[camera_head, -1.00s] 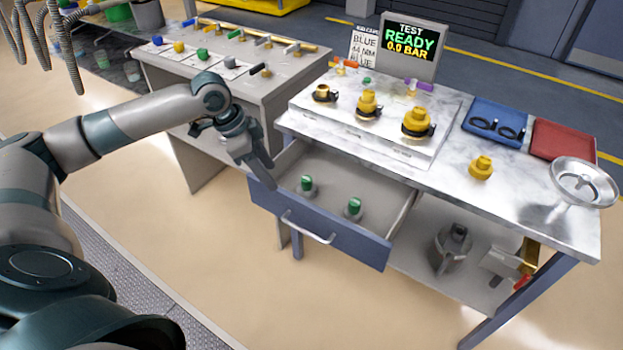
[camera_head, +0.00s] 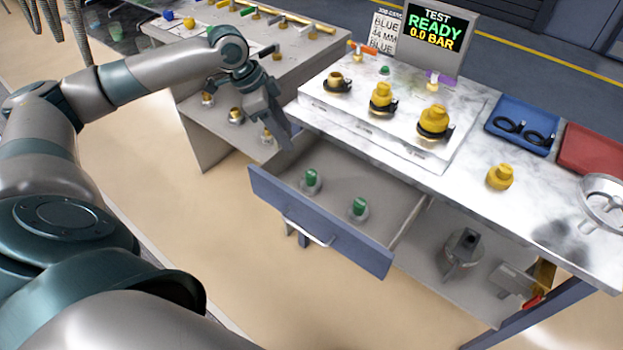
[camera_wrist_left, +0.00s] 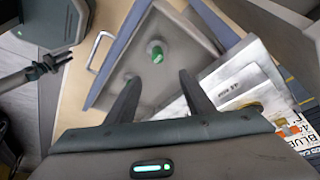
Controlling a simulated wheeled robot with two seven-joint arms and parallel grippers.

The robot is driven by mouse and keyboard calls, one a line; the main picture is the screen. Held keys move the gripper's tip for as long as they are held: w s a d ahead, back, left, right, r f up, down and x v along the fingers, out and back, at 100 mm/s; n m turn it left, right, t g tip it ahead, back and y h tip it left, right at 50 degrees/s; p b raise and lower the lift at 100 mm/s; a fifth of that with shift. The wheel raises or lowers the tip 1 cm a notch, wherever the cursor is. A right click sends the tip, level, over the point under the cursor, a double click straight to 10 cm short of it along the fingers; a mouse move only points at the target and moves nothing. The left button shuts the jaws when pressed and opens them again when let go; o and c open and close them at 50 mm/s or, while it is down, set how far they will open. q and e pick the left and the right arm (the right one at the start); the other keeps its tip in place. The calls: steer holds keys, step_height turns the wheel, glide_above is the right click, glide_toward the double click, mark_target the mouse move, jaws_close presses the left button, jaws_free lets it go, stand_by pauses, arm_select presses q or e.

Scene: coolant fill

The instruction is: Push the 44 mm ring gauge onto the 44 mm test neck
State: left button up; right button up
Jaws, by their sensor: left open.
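My left gripper (camera_head: 280,125) hangs open and empty by the back left corner of the open drawer (camera_head: 315,234). In the left wrist view its two fingers (camera_wrist_left: 160,92) are spread with nothing between them. Two green-topped pieces on grey round bases stand in the drawer, a left one (camera_head: 311,179) and a right one (camera_head: 358,207). Three brass necks stand on the bench's raised plate: small (camera_head: 338,82), middle (camera_head: 381,97) and large (camera_head: 433,121). I cannot read which is 44 mm. A dark forked end (camera_wrist_left: 62,60), perhaps my right gripper, shows at the wrist view's left.
A loose yellow fitting (camera_head: 500,177) stands on the bench top. A blue tray (camera_head: 535,113) holds black rings, beside a red tray (camera_head: 590,148). The display (camera_head: 436,28) reads READY, 0.0 BAR. The drawer sticks out in front of the bench.

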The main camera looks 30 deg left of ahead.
arm_select(q)
steer(key=f, duration=0.1)
steer(key=p, duration=0.2)
glide_above(311, 173)
steer(key=a, duration=0.2)
steer(key=f, duration=0.6)
steer(key=s+f, duration=0.1)
steer(key=f, duration=0.2)
steer(key=shift+f, duration=0.3)
steer(key=shift+w+d+f, duration=0.1)
steer(key=shift+f, duration=0.3)
steer(key=shift+d+f+p, duration=0.2)
steer(key=shift+f+p, duration=0.1)
steer(key=shift+p, duration=0.05)
steer(key=x, duration=0.2)
steer(key=p+x, duration=0.1)
steer(key=x, duration=0.1)
steer(key=shift+s, duration=0.2)
steer(key=shift+w+d+f, duration=0.1)
steer(key=shift+f, duration=0.2)
steer(key=shift+c, duration=0.6)
steer(key=c, duration=1)
steer(key=shift+c, duration=0.2)
arm_select(e)
steer(key=s+d+f+g+h, duration=0.1)
steer(key=s+d+g, duration=0.3)
steer(key=s, duration=0.9)
steer(key=shift+s+d+f, duration=0.25)
steer(key=shift+d+f, duration=0.3)
steer(key=shift+d, duration=0.25)
